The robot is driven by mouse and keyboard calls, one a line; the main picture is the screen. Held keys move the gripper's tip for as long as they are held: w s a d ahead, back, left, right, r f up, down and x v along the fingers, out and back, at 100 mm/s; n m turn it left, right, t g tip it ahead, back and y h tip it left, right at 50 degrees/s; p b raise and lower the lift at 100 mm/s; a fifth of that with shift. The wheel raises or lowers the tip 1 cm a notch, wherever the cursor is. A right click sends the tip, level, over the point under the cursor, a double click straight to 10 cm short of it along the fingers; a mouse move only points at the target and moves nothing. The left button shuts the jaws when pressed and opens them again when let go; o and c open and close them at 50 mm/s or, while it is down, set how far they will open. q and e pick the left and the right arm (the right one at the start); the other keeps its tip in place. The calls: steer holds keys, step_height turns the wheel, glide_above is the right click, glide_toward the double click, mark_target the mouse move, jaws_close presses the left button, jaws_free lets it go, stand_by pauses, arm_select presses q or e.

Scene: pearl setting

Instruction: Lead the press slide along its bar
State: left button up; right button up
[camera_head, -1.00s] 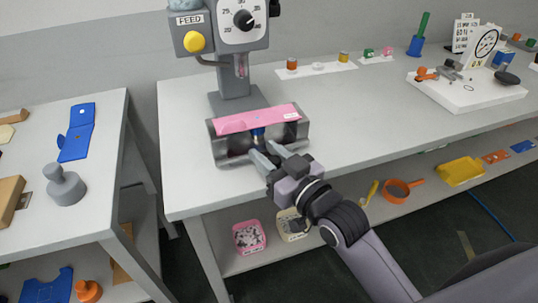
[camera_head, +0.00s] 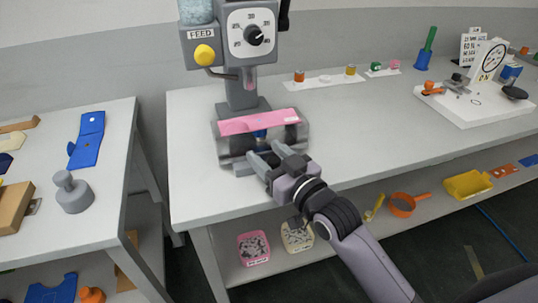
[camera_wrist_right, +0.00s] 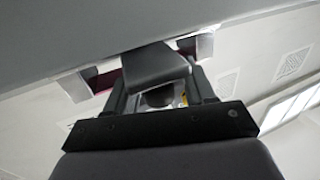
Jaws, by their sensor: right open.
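The grey press (camera_head: 243,90) stands at the left end of the long bench. At its foot is a metal block with a pink strip (camera_head: 257,121) along its top and a small blue part (camera_head: 260,134) in front. I cannot clearly tell the slide from its bar. My right gripper (camera_head: 263,158) is open at the front of this block, its fingertips close below the blue part. I cannot tell whether they touch. In the right wrist view a dark grey block (camera_wrist_right: 155,66) sits between the finger sides, and a large grey surface hides much beyond it. My left gripper does not show.
A yellow button (camera_head: 204,55) and a dial (camera_head: 252,36) are on the press head. A white board (camera_head: 476,104) with small parts stands at the right. A side table (camera_head: 115,190) stands at the left, beyond a gap.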

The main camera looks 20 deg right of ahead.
mark_target(278, 165)
steer(key=v, duration=0.5)
steer(key=shift+s+d, duration=0.15)
steer(key=shift+s, duration=0.2)
steer(key=shift+s+d, duration=0.25)
steer(key=shift+s, duration=0.45)
